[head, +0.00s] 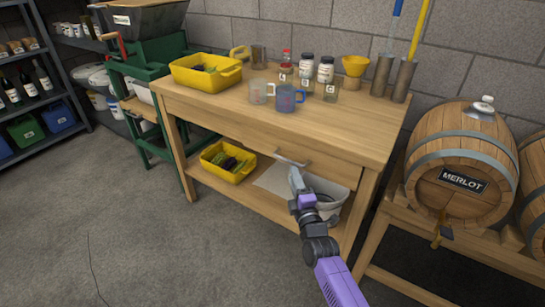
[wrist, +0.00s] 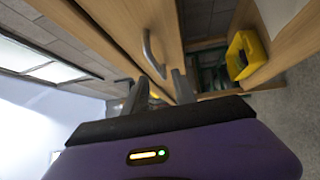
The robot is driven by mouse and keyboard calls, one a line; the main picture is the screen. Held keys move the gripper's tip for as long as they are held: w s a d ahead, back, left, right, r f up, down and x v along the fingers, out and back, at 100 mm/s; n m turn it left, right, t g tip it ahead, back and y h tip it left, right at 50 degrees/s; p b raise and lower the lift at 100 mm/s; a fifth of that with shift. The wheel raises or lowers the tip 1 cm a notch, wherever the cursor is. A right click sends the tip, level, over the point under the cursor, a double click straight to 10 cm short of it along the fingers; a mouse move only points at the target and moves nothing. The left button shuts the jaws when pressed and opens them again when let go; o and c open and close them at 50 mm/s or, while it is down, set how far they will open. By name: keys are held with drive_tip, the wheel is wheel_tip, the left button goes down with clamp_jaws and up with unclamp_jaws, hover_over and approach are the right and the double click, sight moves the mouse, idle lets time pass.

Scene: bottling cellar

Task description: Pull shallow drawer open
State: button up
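The shallow wooden drawer (head: 328,170) sits under the top of the workbench, and its front looks closed. Its metal bar handle (head: 292,158) is on the drawer front, and the handle also shows in the wrist view (wrist: 150,55). My gripper (head: 295,174) is just in front of and slightly below the handle. In the wrist view my gripper's two fingers (wrist: 162,88) stand apart with nothing between them. The handle lies beyond the fingertips, apart from them as far as I can see.
The workbench top (head: 215,105) carries a yellow tub (head: 205,75), mugs, jars and a funnel. A Merlot barrel (head: 462,165) stands at the right. Floor at the left front is clear.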

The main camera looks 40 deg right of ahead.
sight(288, 161)
drive_tip(key=shift+n, duration=0.8)
drive_tip(key=shift+b+x, duration=0.8)
drive_tip(key=shift+x, duration=3.1)
drive_tip(key=shift+r, duration=0.15)
clamp_jaws()
